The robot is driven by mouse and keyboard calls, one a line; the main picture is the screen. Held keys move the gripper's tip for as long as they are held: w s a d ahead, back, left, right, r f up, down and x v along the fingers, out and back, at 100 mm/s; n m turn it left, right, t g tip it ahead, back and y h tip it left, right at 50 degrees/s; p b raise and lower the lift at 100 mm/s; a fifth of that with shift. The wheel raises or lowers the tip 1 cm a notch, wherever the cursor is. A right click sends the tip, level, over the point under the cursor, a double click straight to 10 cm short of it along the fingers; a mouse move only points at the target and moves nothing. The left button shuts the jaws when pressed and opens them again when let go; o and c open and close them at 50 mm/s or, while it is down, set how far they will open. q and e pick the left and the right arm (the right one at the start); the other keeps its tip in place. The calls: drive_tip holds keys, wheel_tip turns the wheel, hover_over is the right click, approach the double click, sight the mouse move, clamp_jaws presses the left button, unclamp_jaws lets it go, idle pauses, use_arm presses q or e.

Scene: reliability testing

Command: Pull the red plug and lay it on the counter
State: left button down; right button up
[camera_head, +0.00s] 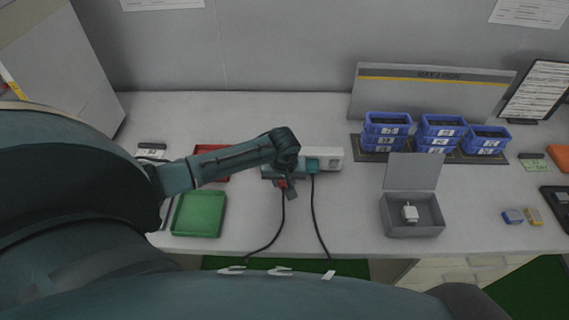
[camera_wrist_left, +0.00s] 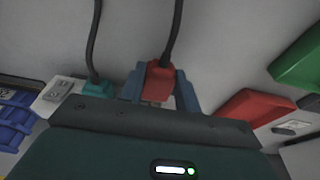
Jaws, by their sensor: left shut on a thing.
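The red plug (camera_head: 282,184) is at the front of the white power strip (camera_head: 335,158), at its left part. In the left wrist view the red plug (camera_wrist_left: 160,80) sits between the two blue fingers of my left gripper (camera_wrist_left: 160,90), which is shut on it. My left gripper (camera_head: 284,186) also shows in the head view, beside the strip. I cannot tell whether the plug's prongs are in a socket. A black cord runs from the plug toward the counter's front edge. A teal plug (camera_head: 312,167) is at the strip to the right. The counter (camera_head: 345,225) is white.
A green tray (camera_head: 198,215) and a partly hidden red tray (camera_head: 211,150) lie to the left. An open grey box (camera_head: 412,230) holding a white adapter (camera_head: 410,212) stands right. Blue bins (camera_head: 442,126) are behind it. Counter between the cords and grey box is clear.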

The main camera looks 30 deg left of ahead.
use_arm(q)
drive_tip(key=shift+s, duration=0.1)
idle(0.4)
drive_tip(key=shift+s+a, duration=0.55)
drive_tip(key=shift+s, duration=0.65)
drive_tip(key=shift+s+a, duration=0.5)
drive_tip(key=shift+s, duration=0.7)
drive_tip(key=shift+s+a, duration=0.55)
drive_tip(key=shift+s, duration=0.65)
drive_tip(key=shift+s+b+x, duration=0.15)
drive_tip(key=shift+x, duration=0.6)
drive_tip(key=shift+s+b+x, duration=0.15)
drive_tip(key=shift+x, duration=0.6)
use_arm(e)
drive_tip(key=shift+f, duration=0.3)
use_arm(q)
drive_tip(key=c, duration=0.9)
unclamp_jaws()
drive_tip(key=shift+d, duration=0.2)
drive_tip(key=v, duration=1.3)
drive_tip(key=shift+r, duration=0.1)
use_arm(e)
drive_tip(key=shift+g+h, duration=0.3)
drive_tip(key=shift+g, duration=0.1)
drive_tip(key=f, duration=0.1)
drive_tip(key=d+f, duration=0.1)
drive_tip(key=s+f, duration=0.1)
drive_tip(key=f, duration=0.1)
drive_tip(key=shift+d, duration=0.25)
drive_tip(key=shift+w, duration=0.1)
